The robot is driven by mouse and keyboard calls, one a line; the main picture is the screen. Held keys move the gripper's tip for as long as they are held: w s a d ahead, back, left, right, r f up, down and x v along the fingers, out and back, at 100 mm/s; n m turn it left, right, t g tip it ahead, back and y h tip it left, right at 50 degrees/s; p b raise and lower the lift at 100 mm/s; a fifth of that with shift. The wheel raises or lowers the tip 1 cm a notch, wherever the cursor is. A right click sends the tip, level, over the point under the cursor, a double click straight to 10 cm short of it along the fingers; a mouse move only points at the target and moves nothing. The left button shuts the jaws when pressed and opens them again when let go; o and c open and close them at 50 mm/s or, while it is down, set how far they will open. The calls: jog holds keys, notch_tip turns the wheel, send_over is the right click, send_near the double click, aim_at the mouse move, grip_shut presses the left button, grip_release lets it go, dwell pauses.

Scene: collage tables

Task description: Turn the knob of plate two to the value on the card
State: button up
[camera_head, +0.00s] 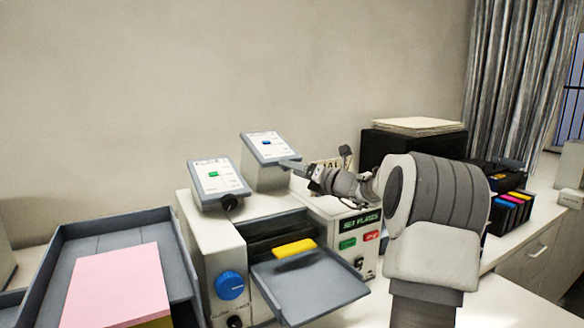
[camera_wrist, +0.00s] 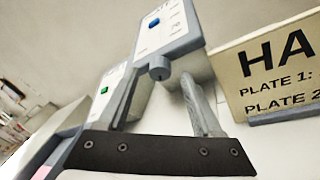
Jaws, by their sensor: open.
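Two tilted dial panels stand on the white machine. The left panel (camera_head: 218,181) has a green square and a dark knob (camera_head: 229,202) at its lower edge. The right panel (camera_head: 270,149) has a blue square. Their labels are too small to read. My gripper (camera_head: 291,165) is at the right panel's lower edge. In the wrist view, the grey round knob (camera_wrist: 160,68) of the blue-square panel appears between the open fingertips; contact cannot be told. The card (camera_wrist: 270,68) shows "HA", "PLATE 1:" and "PLATE 2"; its values are cut off.
A grey tray (camera_head: 310,292) with a yellow block (camera_head: 294,249) projects from the machine front. A blue knob (camera_head: 230,285) is below left. A larger tray (camera_head: 115,238) with pink paper (camera_head: 117,285) lies at left. A black box (camera_head: 412,145) stands behind my arm.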

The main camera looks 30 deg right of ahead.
jog(key=shift+w+a, duration=0.1)
jog(key=shift+w, duration=0.45)
grip_shut()
